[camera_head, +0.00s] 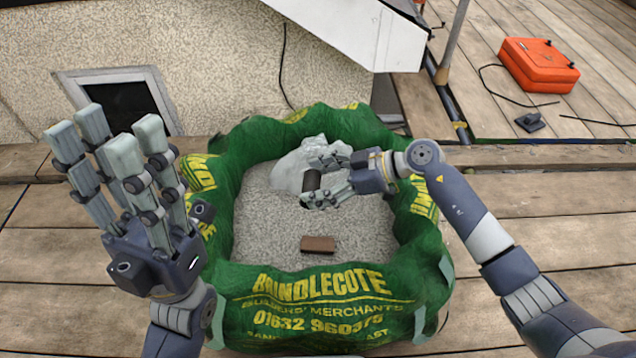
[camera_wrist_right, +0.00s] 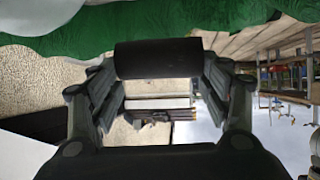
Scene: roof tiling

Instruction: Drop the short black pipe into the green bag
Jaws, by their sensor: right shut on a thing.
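The green bag (camera_head: 330,283) with yellow lettering stands open on the deck, filled with grey gravel (camera_head: 270,225). My right gripper (camera_head: 325,178) is shut on the short black pipe (camera_head: 311,181) and holds it above the gravel, within the bag's rim. In the right wrist view the pipe (camera_wrist_right: 158,58) lies crosswise between the fingers, with green bag edge (camera_wrist_right: 180,18) behind it. My left gripper (camera_head: 112,140) has its fingers spread upward, open and empty, to the left of the bag.
A short brown piece (camera_head: 318,244) and a pale lump (camera_head: 290,172) lie on the gravel in the bag. An orange case (camera_head: 540,65), a black cable and a small dark object (camera_head: 530,122) are at the upper right. A rough wall (camera_head: 210,60) stands behind. Bare planks (camera_head: 550,230) lie to the right.

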